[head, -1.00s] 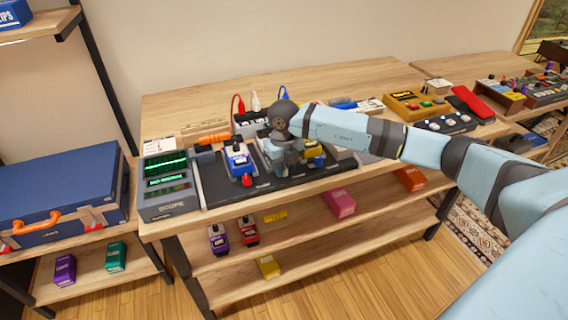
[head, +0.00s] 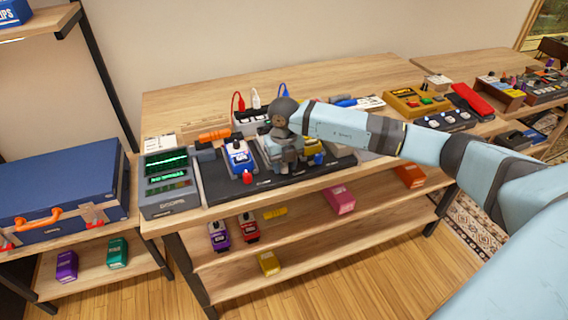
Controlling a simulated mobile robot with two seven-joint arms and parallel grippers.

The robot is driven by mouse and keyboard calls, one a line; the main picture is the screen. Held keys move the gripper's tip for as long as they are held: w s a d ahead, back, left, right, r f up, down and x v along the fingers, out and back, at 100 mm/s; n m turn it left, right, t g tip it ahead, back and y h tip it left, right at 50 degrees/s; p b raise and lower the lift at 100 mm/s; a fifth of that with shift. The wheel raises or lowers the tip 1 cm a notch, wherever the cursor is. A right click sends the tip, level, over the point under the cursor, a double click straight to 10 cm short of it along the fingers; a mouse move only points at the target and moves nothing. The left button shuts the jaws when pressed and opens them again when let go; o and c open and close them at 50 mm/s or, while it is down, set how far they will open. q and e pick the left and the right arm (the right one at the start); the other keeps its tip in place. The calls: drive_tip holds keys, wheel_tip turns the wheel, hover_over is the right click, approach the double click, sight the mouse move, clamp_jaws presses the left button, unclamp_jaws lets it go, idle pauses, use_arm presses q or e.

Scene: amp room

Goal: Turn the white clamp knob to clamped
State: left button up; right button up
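I cannot make out a white clamp knob; it may be hidden behind my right arm's wrist. My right gripper (head: 284,160) points down over the middle of the black board (head: 215,190) on the table. Its fingers are small and partly blocked by the wrist, so their opening is unclear. A blue and white pedal (head: 238,157) sits on the board left of the gripper. A yellow pedal (head: 311,147) sits on the board just right of the gripper and is partly covered. My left gripper is not in view.
A grey scope (head: 170,182) with green screens stands at the board's left. A power block with red, white and blue plugs (head: 249,122) is behind. A yellow unit (head: 416,102) and red pedal (head: 471,100) stand to the right.

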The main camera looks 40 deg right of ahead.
drive_tip(key=shift+r, duration=0.1)
wheel_tip(320, 180, up, 14)
drive_tip(key=shift+f+p, duration=0.2)
drive_tip(key=shift+p, duration=0.25)
idle(0.5)
